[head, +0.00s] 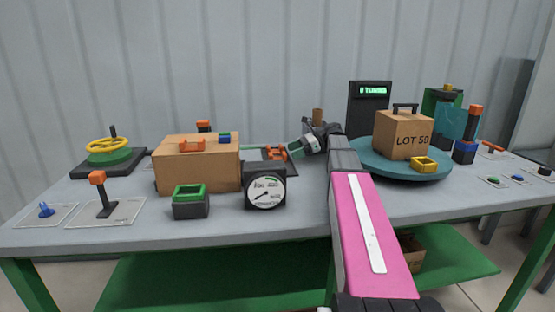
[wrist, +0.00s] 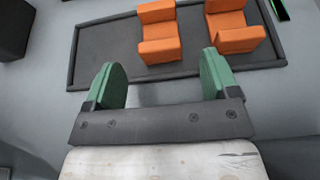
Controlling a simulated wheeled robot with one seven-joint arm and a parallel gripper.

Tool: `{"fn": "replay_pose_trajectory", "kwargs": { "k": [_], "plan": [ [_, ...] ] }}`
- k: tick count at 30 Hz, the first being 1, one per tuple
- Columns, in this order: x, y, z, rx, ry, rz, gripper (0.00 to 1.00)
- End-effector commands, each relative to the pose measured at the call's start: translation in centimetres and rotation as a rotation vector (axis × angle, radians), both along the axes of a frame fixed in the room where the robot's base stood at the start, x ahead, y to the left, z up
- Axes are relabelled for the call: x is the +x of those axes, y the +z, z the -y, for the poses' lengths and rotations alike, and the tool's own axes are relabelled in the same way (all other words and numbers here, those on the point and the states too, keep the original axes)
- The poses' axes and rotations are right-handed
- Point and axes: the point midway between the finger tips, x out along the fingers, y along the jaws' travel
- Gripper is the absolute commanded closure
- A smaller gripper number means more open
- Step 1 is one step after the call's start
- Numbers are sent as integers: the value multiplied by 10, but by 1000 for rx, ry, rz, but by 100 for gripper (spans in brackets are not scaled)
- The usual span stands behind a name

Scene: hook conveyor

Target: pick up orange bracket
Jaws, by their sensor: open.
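Two orange brackets lie in a shallow dark tray (wrist: 110,42) in the wrist view. The left bracket (wrist: 159,48) is straight ahead of the gap between my fingertips, and the right bracket (wrist: 238,38) is ahead of my right finger. In the head view, orange parts (head: 275,154) show small on the dark tray, partly hidden by the gauge and its stand. My gripper (wrist: 158,68) has green fingers, is open and empty, and is apart from both brackets. In the head view, my gripper (head: 296,150) hangs just right of the tray. Another orange bracket-like piece (head: 191,146) sits on a cardboard box.
The cardboard box (head: 197,172) and a dial gauge (head: 265,191) stand left and in front of the tray. Bare tabletop (head: 300,192) lies in front.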

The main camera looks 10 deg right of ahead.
Motion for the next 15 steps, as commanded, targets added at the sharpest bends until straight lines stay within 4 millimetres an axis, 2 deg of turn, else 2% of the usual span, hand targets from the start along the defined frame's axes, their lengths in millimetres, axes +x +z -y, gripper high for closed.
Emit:
{"fn": "replay_pose_trajectory", "kwargs": {
  "k": [6,14,15],
  "plan": [
    [-1,-11,-27,0,1,0,19],
    [0,-13,-30,0,-1,0,19],
    [0,-13,-30,0,-1,0,32]
  ]
}}
